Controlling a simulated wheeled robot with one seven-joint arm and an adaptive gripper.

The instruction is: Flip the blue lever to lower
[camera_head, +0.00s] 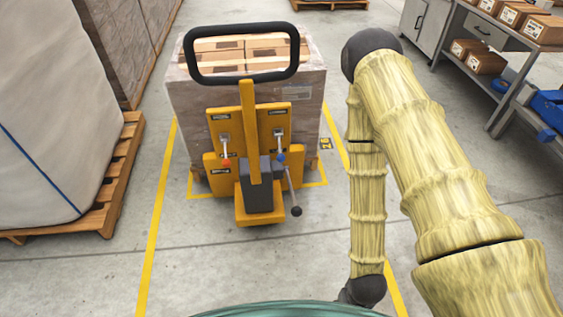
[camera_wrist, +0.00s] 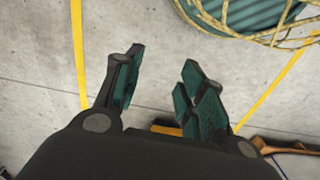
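The blue lever (camera_head: 281,157) is a thin rod with a blue knob on the right side of the yellow pallet truck's (camera_head: 243,200) upright panel, in the head view. Its knob shows below its small mounting plate; I cannot tell its exact tilt. My gripper (camera_wrist: 162,62) is open and empty in the wrist view, its two teal-padded fingers apart over bare floor. Its fingers do not show in the head view, where my arm comes down right of the truck, apart from the lever. The blue lever is not visible in the wrist view.
A black loop handle (camera_head: 240,78) rises above. A wrapped load (camera_head: 308,115) stands behind. A wooden pallet (camera_head: 118,190) is at left. Floor in front is clear.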

